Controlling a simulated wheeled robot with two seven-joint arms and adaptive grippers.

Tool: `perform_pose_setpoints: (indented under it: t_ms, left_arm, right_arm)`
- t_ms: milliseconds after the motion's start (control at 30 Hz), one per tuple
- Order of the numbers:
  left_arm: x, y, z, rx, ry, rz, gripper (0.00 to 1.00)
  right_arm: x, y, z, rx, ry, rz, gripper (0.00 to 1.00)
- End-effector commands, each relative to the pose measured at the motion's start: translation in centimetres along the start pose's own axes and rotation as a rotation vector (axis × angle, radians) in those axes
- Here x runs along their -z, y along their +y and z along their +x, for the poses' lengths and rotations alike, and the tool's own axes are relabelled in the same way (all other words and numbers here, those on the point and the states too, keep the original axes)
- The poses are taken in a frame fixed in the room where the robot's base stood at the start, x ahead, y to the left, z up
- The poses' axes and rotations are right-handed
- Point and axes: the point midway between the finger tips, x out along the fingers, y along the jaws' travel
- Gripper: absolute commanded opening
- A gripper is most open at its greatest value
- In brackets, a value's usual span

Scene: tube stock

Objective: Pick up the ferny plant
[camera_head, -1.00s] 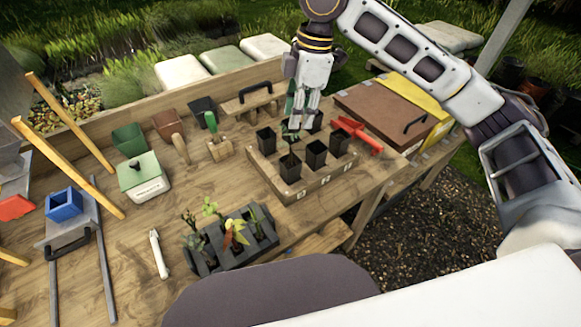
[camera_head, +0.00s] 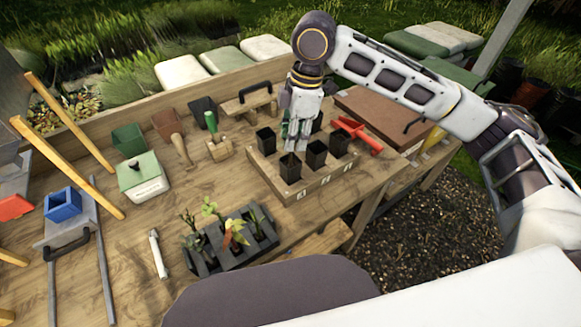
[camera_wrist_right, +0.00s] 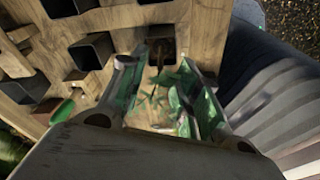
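The ferny plant (camera_wrist_right: 155,95) shows as thin green fronds between the fingers in the right wrist view, beside a black pot (camera_wrist_right: 161,42) that its stem seems to reach. In the head view the plant is mostly hidden by my right gripper (camera_head: 297,140). That gripper points down over the wooden pot rack (camera_head: 262,168), just behind its front-left pot (camera_head: 290,168). In the wrist view its fingers (camera_wrist_right: 160,85) stand apart on either side of the fronds. Whether they touch the plant is unclear. My left gripper is out of view.
Other black pots (camera_head: 316,153) stand close by in the rack. A red tool (camera_head: 358,133) lies to its right. A dark tray (camera_head: 235,258) of seedlings sits at the front. A wooden-handled tool (camera_head: 181,150) and a green-lidded box (camera_head: 144,178) stand to the left.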

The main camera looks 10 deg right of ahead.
Motion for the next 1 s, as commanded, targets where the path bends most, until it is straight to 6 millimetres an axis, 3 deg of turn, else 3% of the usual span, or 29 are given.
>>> perform_pose_setpoints:
  t_ms: [233, 533, 800, 1000]
  left_arm:
    - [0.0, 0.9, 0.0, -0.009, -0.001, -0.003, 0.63]
    - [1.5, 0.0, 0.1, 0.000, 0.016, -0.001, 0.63]
    - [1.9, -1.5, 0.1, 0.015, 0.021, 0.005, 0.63]
    - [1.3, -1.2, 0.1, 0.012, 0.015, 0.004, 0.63]
  right_arm:
    - [0.1, -0.1, 1.7, 0.002, -0.001, 0.000, 0.33]
    - [0.1, -0.1, 4.7, 0.002, 0.000, 0.000, 0.33]
    - [0.1, -0.1, 5.2, 0.000, -0.001, 0.000, 0.33]
    - [0.1, -0.1, 5.2, 0.000, 0.000, 0.000, 0.33]
